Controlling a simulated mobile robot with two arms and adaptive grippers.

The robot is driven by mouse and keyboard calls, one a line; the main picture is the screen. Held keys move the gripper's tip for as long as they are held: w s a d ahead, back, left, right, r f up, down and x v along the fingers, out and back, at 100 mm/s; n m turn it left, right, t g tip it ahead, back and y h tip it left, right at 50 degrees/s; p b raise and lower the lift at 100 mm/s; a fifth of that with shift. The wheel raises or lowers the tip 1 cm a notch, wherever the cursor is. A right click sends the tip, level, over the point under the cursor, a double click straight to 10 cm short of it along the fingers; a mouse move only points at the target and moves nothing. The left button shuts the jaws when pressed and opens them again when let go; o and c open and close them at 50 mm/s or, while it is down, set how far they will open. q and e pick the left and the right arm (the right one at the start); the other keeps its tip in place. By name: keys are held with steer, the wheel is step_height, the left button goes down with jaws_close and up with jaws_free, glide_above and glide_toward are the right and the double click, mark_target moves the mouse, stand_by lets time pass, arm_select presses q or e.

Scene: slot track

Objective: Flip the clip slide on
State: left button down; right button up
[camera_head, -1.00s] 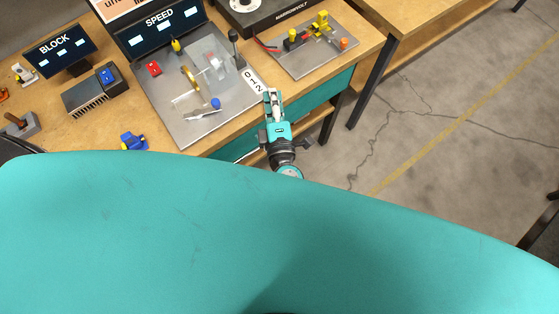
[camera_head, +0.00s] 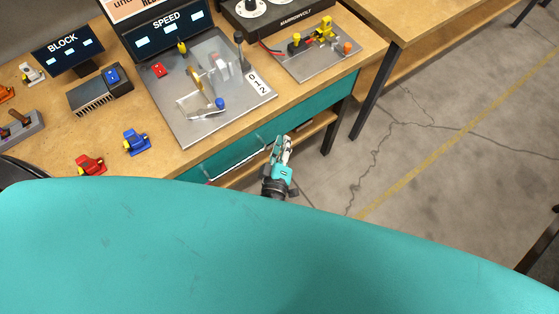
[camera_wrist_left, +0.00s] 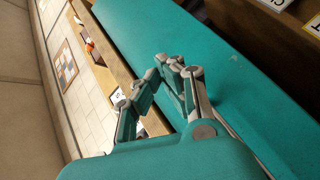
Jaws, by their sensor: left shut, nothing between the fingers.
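My left gripper (camera_head: 281,143) is shut and empty, in front of the bench's teal drawer side and off the bench's front edge. In the left wrist view its fingertips (camera_wrist_left: 172,64) meet over a teal panel. I cannot tell for sure which part is the clip slide. The small plate (camera_head: 292,68) at the bench's right carries a yellow part (camera_head: 322,32), a red part and an orange knob (camera_head: 347,48). The gripper is apart from that plate, nearer and lower. My right gripper is not in view.
A larger metal plate (camera_head: 190,131) holds a clear guard, a red switch (camera_head: 158,70), a blue knob and a black lever (camera_head: 239,48). Blue (camera_head: 136,143) and red (camera_head: 91,165) clamps lie near the front edge. The floor at right is clear.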

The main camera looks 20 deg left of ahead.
arm_select(q)
step_height(320, 180, down, 8)
steer(key=s+m+g+h, duration=0.1)
steer(key=s+m+h, duration=0.1)
steer(key=m, duration=0.1)
steer(key=shift+r+g+b, duration=0.25)
steer(key=shift+g+b, duration=0.05)
steer(key=shift+b, duration=0.15)
steer(key=s+a+f+m+g+h, duration=0.15)
steer(key=s+f+m+g, duration=0.25)
steer(key=s+f, duration=0.5)
steer(key=s+a+f+m+g, duration=0.35)
steer(key=s+f, duration=0.35)
steer(key=f, duration=0.4)
steer(key=s+a+f+m+g+y, duration=0.1)
steer(key=s+a+f+m+g, duration=0.1)
steer(key=s, duration=0.7)
steer(key=s+a+f+m+g+y, duration=0.1)
steer(key=s+a+f+m+g, duration=0.2)
steer(key=s+a, duration=0.4)
step_height(320, 180, down, 2)
steer(key=shift+s+a+f+g, duration=0.2)
steer(key=shift+s+g, duration=0.55)
steer(key=shift+s, duration=0.25)
